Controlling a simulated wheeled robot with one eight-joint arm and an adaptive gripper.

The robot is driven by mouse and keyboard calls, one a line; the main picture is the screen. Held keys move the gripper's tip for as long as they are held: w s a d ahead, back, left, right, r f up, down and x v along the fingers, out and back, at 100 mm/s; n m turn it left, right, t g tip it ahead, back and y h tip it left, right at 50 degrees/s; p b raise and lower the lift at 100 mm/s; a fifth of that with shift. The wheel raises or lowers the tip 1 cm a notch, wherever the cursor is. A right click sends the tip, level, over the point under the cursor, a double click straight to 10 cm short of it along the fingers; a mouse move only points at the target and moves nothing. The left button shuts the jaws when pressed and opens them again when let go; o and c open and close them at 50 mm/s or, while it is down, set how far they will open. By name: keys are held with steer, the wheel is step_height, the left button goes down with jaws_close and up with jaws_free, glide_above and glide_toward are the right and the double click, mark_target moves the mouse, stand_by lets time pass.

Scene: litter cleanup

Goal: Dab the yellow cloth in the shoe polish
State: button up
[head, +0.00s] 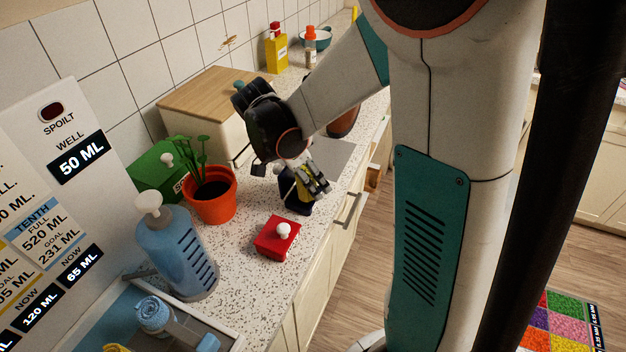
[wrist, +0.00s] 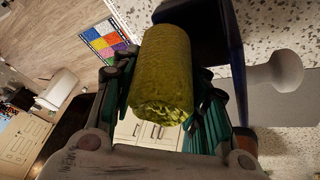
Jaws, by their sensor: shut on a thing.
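The yellow cloth (wrist: 165,75) is a rolled, rough-textured cylinder. My gripper (wrist: 162,90) is shut on it, with a finger on each side. In the head view my gripper (head: 312,184) is low over the counter's front edge, and a little of the cloth (head: 304,193) shows between the fingers. A dark navy box (head: 290,188) stands right beside the gripper, partly hidden by it. In the wrist view the navy box (wrist: 205,22) lies right behind the cloth; whether they touch I cannot tell. No label marks anything as the shoe polish.
A red box with a white knob (head: 277,239) sits nearer on the speckled counter. A potted plant (head: 212,202), a blue dispenser bottle (head: 177,250) and a green box (head: 158,169) stand to the left. A wooden-lidded bin (head: 208,92) stands behind. The counter drops off at right.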

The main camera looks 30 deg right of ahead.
steer(key=shift+f+b, duration=0.65)
steer(key=shift+f, duration=0.15)
stand_by(1.1)
steer(key=shift+r, duration=0.1)
stand_by(0.9)
steer(key=shift+r+p, duration=3)
steer(key=shift+r, duration=0.95)
